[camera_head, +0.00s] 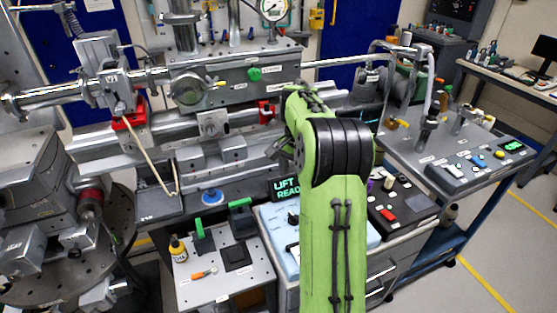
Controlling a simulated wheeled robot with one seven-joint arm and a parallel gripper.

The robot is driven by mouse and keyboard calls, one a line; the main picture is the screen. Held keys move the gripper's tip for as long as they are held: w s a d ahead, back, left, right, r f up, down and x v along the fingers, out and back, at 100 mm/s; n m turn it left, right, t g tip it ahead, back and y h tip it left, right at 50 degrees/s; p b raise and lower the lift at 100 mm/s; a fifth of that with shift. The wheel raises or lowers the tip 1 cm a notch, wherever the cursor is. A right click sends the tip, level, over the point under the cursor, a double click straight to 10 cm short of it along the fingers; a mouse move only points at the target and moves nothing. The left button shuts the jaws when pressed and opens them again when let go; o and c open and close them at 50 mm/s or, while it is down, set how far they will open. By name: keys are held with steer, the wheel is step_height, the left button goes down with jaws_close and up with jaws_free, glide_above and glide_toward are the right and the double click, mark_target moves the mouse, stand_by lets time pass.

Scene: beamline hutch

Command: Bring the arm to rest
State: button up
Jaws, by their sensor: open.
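My green arm rises from the bottom of the head view to a black-banded elbow joint. Beyond it, the forearm folds back and to the left, in front of the beamline bench. My gripper (281,147) shows only as a small dark part at the left of the forearm; the elbow and forearm hide most of it. It is open, and I see nothing held in it. It seems to hang in front of the bench, above the display (286,188); I cannot tell the exact gap.
A steel beam pipe (48,96) and a labelled chamber (235,80) stand close behind the arm. A workbench (405,150) stands at right. Open floor (515,240) lies at lower right.

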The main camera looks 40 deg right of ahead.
steer(key=s+a+r+n+t+h+p, duration=0.1)
steer(key=s+a+r+n, duration=0.35)
steer(key=a, duration=0.35)
steer(key=s+a+r+n+t+h, duration=0.1)
steer(key=s+a+r+n, duration=0.2)
steer(key=a+r, duration=0.4)
steer(key=s+a+f+n+t+y+p, duration=0.1)
steer(key=s+a+f+n+t+y, duration=0.1)
steer(key=s+a+n, duration=0.5)
steer(key=s+a+t, duration=0.1)
steer(key=s+a, duration=0.3)
steer(key=s, duration=0.1)
steer(key=shift+s+a+f+t, duration=0.15)
steer(key=shift+s+t, duration=0.1)
steer(key=shift+t, duration=0.05)
